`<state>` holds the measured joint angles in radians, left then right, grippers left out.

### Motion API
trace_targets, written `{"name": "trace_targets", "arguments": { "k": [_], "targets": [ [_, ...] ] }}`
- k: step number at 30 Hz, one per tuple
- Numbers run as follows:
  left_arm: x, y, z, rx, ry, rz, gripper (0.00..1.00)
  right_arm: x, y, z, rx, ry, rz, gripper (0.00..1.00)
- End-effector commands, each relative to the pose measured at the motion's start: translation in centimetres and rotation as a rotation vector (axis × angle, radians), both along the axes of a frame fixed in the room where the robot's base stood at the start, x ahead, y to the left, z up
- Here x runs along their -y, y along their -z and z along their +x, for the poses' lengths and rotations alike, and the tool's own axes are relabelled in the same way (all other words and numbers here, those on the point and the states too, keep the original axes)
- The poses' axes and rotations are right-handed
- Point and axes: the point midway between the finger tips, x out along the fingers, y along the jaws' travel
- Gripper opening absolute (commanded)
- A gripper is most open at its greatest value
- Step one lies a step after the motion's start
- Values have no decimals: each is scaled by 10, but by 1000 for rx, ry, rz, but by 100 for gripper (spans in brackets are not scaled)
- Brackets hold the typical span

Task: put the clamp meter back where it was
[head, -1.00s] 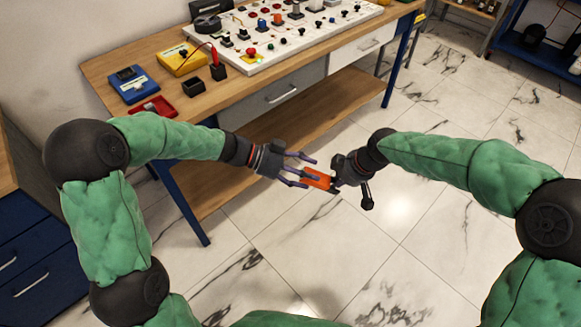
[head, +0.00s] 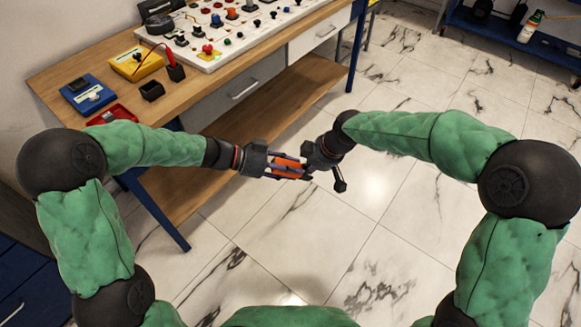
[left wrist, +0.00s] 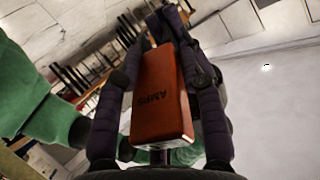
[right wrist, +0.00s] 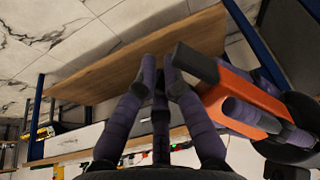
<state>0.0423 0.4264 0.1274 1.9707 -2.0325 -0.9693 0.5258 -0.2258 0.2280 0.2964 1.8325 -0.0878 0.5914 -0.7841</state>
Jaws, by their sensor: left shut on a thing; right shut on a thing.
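The clamp meter (head: 288,165), with an orange body and dark end, is held in the air between my two grippers in front of the workbench. In the left wrist view its orange body (left wrist: 160,95), lettered AMPS, lies between the fingers of my left gripper (left wrist: 160,60). My left gripper (head: 277,166) is shut on the orange body. My right gripper (head: 308,165) is at the meter's other end. In the right wrist view its fingertips (right wrist: 160,72) are close together at the dark end of the meter (right wrist: 235,95). The exact contact there is partly hidden.
The wooden workbench (head: 215,112) carries a white control panel (head: 225,50), a yellow meter (head: 136,63), a blue meter (head: 88,93), a small black holder (head: 152,91) and a red tray (head: 112,114). A lower shelf (head: 290,95) juts out below. The marble floor is clear.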

Motion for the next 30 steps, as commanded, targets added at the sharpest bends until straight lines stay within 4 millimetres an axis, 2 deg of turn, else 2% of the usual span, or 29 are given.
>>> {"name": "trace_targets", "arguments": {
  "k": [3, 6, 7, 16, 20, 23, 30],
  "targets": [
    [3, -5, -1, 1, 7, -11, 1, -3, 5, -3, -10, -5, -1, 0],
    [3, -5, -1, 2, 7, -13, 0, -3, 5, -4, -11, -6, -2, 32],
    [3, -5, -1, 2, 7, -12, 0, -3, 5, -4, -11, -6, -2, 37],
    [2, -4, 1, 3, 1, -8, 0, -2, 4, -4, -11, -6, -2, 37],
    [1, -4, 2, 4, -1, -6, 0, 0, -3, -5, -10, -5, -2, 37],
    [1, -4, 2, 4, -1, -6, 0, 5, -16, -7, -7, -5, -1, 37],
    [1, -4, 1, 3, 1, -6, 0, 21, -60, -15, -4, -3, 0, 37]
  ]
}}
